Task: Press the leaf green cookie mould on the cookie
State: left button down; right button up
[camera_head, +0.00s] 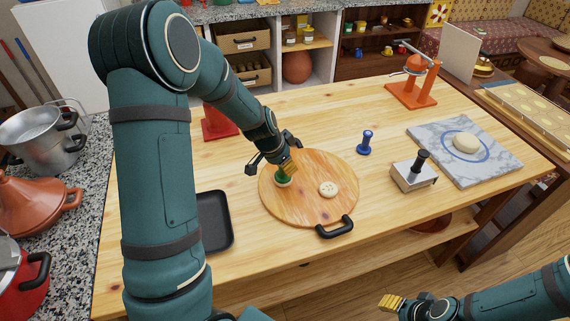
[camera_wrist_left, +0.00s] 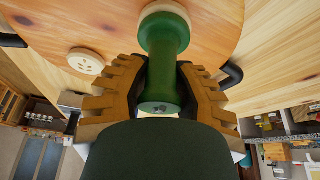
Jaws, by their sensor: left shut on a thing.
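My left gripper (camera_head: 287,170) is shut on the leaf green cookie mould (camera_head: 284,180), over the left part of the round wooden board (camera_head: 310,213). The mould also shows between the fingers in the left wrist view (camera_wrist_left: 163,50). A pale round rim (camera_wrist_left: 166,10), seemingly a plain cookie, shows around the mould's far end. I cannot tell whether the mould presses into it. A cookie with small holes (camera_head: 328,189) lies apart on the board, and in the left wrist view (camera_wrist_left: 86,61). My right gripper (camera_head: 392,303) is low at the right, off the table; its opening is unclear.
A blue mould (camera_head: 365,143) stands right of the board. A metal press-like tool (camera_head: 413,176) and a marble slab (camera_head: 490,165) with dough (camera_head: 466,143) are further right. A black tray (camera_head: 214,222) lies left. An orange stand (camera_head: 413,90) is at the back.

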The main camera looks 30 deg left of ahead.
pick_arm(q)
jog(key=shift+s, duration=0.1)
jog(key=shift+r+p, duration=2.4)
jog(key=shift+r, duration=1.1)
